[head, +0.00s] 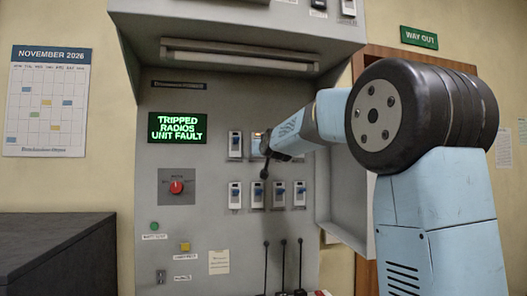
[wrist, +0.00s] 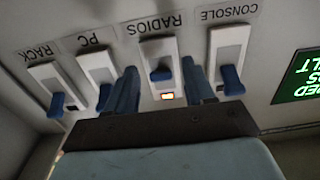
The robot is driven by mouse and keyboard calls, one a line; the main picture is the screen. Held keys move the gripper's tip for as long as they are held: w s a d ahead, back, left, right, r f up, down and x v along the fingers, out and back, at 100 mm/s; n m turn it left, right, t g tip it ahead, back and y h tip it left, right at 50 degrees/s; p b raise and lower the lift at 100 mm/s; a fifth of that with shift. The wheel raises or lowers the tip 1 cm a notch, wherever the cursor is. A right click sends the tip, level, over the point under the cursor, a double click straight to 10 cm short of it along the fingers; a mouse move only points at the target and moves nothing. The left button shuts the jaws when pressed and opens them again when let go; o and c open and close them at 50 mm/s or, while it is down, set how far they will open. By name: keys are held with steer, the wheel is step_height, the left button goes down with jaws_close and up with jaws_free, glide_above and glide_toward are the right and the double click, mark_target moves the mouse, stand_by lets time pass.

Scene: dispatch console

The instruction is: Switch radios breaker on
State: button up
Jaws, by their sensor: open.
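The radios breaker (wrist: 158,58) is a white plate with a blue lever, under an upside-down RADIOS label in the wrist view. Its lever sits near mid-plate, unlike its neighbours' levers, which sit at the picture-lower ends of their plates. A small orange lamp (wrist: 167,96) glows by it. My gripper (wrist: 158,66) is open, with one blue finger on each side of this breaker; contact cannot be told. In the head view my gripper (head: 265,160) is at the panel's upper breaker row and largely hides the radios breaker. A green-lit display (head: 178,127) reads TRIPPED RADIOS UNIT FAULT.
The console breaker (wrist: 229,60) and PC breaker (wrist: 98,70) flank it closely; the rack breaker (wrist: 55,85) is farther left. In the head view, a lower breaker row (head: 257,195), a red knob (head: 176,187) and tall black levers (head: 283,265) are on the panel. A hood (head: 240,55) overhangs above.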

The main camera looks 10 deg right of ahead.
jaws_close()
steer(key=r+g, duration=0.1)
steer(key=g, duration=0.2)
steer(key=r+g, duration=0.2)
steer(key=g, duration=0.1)
steer(key=r+g, duration=0.1)
steer(key=g, duration=0.2)
steer(key=shift+w+r, duration=0.2)
stand_by(0.9)
steer(key=shift+w+r+g, duration=0.15)
steer(key=shift+r+g, duration=0.05)
steer(key=shift+g, duration=0.1)
steer(key=shift+w+r+g, duration=0.25)
steer(key=shift+r+g, duration=0.05)
steer(key=shift+g, duration=0.2)
steer(key=shift+s+f+g, duration=0.2)
steer(key=shift+f+g, duration=0.05)
steer(key=shift+g, duration=0.15)
stand_by(0.4)
